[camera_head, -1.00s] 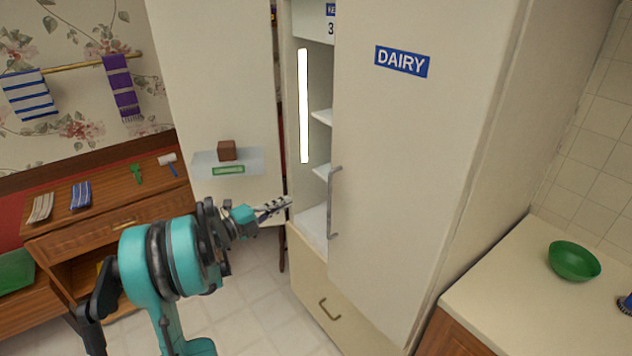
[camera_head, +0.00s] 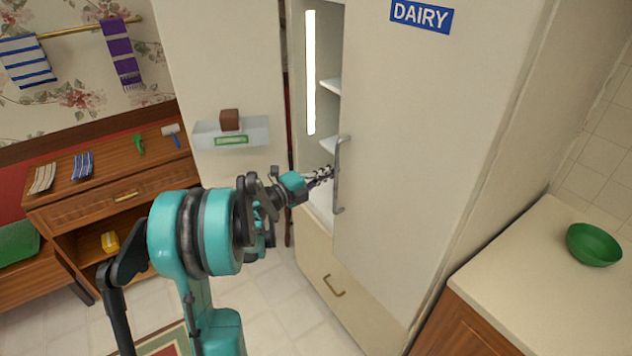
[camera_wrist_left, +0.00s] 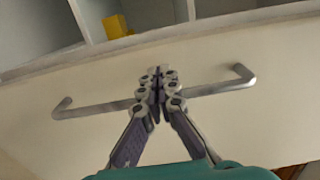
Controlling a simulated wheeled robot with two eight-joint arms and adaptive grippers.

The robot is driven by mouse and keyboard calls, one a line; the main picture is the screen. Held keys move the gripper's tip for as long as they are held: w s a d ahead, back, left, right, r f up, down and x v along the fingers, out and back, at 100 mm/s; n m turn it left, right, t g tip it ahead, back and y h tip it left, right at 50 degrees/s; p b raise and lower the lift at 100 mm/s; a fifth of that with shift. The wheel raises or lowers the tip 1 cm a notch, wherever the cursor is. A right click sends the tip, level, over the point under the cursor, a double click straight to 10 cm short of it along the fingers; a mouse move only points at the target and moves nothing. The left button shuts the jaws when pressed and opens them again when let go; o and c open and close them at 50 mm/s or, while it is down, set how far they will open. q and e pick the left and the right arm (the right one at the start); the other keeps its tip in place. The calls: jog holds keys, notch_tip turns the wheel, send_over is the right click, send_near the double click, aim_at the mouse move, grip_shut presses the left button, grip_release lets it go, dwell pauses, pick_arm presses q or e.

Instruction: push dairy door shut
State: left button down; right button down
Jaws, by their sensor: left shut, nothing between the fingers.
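The dairy door (camera_head: 425,140) is the pale fridge door with a blue DAIRY label (camera_head: 421,15). A gap shows the lit fridge inside along its left edge. Its grey bar handle (camera_head: 341,175) runs upright near that edge. My left gripper (camera_head: 328,174) is shut and empty, with its fingertips at the handle. In the left wrist view the shut fingers (camera_wrist_left: 157,82) lie across the middle of the handle (camera_wrist_left: 215,88), in front of the door face (camera_wrist_left: 255,115). I cannot tell whether they touch it. My right gripper is in no view.
Another pale door (camera_head: 222,60) stands wide open at left, with a clear bin holding a brown block (camera_head: 229,119). A drawer with a handle (camera_head: 333,287) is below. A counter with a green bowl (camera_head: 593,244) is at right. A yellow item (camera_wrist_left: 116,26) sits inside the fridge.

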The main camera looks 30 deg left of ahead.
aim_at(342, 165)
pick_arm(q)
jog(key=shift+w+d, duration=0.2)
jog(key=shift+w, duration=0.45)
jog(key=shift+w+d+m+g+h, duration=0.2)
jog(key=shift+w+h, duration=0.1)
jog(key=shift+w, duration=0.3)
jog(key=shift+w+d+m+g+h, duration=0.1)
jog(key=shift+w+m+h, duration=0.15)
jog(key=shift+w, duration=0.3)
jog(key=shift+w+r, duration=0.1)
jog(key=shift+a, duration=0.1)
